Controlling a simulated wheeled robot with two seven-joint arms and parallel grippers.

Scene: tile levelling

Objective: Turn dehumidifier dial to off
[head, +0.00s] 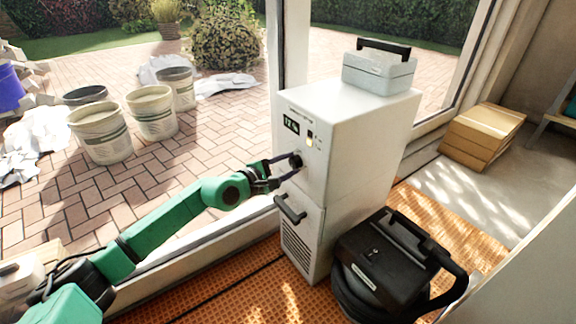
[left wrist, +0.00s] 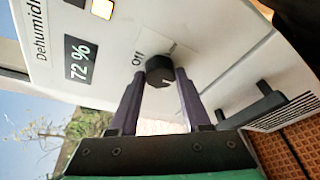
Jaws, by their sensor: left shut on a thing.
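The white dehumidifier (head: 345,150) stands upright by the window frame, its front with display and dial facing left in the head view. Its black dial (left wrist: 159,70) sits beside the printed word Off in the left wrist view, and also shows in the head view (head: 296,160). The display (left wrist: 80,58) reads 72 %, with a lit amber light near it. My left gripper (head: 284,166) is at the dial, its two dark fingers on either side, shut on it. The dial's pointer is hard to make out. My right gripper is not in view.
A grey case (head: 379,72) rests on top of the dehumidifier. A black vacuum-like machine (head: 392,262) stands in front at right. A black handle (head: 290,209) sticks out below the dial. Buckets (head: 100,132) stand outside on the paving. Cardboard boxes (head: 481,137) are at right.

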